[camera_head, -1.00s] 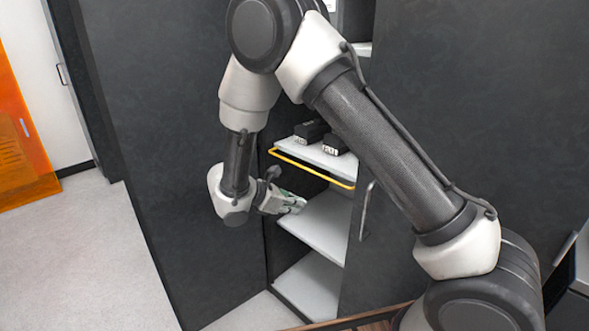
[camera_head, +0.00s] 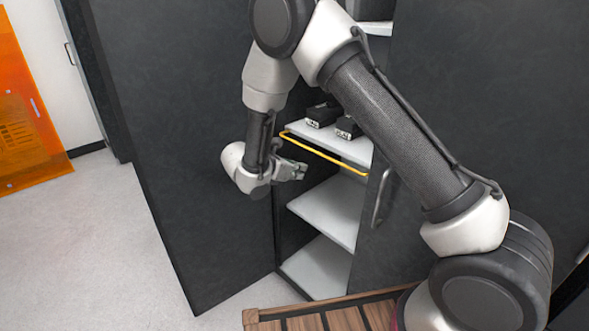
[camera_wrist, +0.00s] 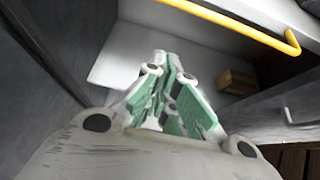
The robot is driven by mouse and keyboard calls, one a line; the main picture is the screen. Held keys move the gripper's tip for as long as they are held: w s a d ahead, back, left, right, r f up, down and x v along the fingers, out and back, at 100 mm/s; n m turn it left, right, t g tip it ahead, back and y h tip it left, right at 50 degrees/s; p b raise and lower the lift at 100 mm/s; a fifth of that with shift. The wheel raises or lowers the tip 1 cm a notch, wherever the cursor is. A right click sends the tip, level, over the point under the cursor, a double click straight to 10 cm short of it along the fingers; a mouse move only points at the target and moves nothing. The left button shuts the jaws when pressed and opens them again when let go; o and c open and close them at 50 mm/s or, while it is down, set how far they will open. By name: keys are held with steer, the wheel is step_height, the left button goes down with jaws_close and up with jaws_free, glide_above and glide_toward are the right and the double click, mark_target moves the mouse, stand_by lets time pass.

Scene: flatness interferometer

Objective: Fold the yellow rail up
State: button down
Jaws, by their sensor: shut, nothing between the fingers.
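The yellow rail (camera_head: 325,154) runs along the front of a white shelf (camera_head: 357,148) in the dark cabinet, at about the shelf's level or slightly below. In the wrist view the rail (camera_wrist: 235,22) crosses the top, with its bent right end at the cabinet's side. My gripper (camera_head: 301,170) is shut and empty. It is in front of the cabinet opening, below and near the rail's left part, apart from it as far as I can tell. In the wrist view my gripper (camera_wrist: 166,75) points into the cabinet, below the rail.
Dark boxes (camera_head: 322,114) stand on the shelf behind the rail. Lower white shelves (camera_head: 328,212) lie beneath. A dark door panel (camera_head: 190,180) stands at the left and another with a handle (camera_head: 381,196) at the right. A brown box (camera_wrist: 236,82) shows inside. Wooden slats (camera_head: 340,318) lie in front.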

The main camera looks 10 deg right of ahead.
steer(key=shift+w+d+r, duration=0.15)
steer(key=shift+w+d, duration=0.35)
steer(key=shift+d, duration=0.3)
steer(key=shift+w+d+r, duration=0.2)
steer(key=shift+w+d, duration=0.35)
steer(key=shift+d, duration=0.2)
steer(key=shift+w+d+r, duration=0.15)
steer(key=shift+w+d, duration=0.35)
steer(key=shift+d, duration=0.3)
steer(key=shift+r, duration=0.15)
steer(key=shift+a+r+g+y, duration=0.1)
steer(key=shift+r+g+y, duration=0.05)
steer(key=shift+g+y, duration=0.2)
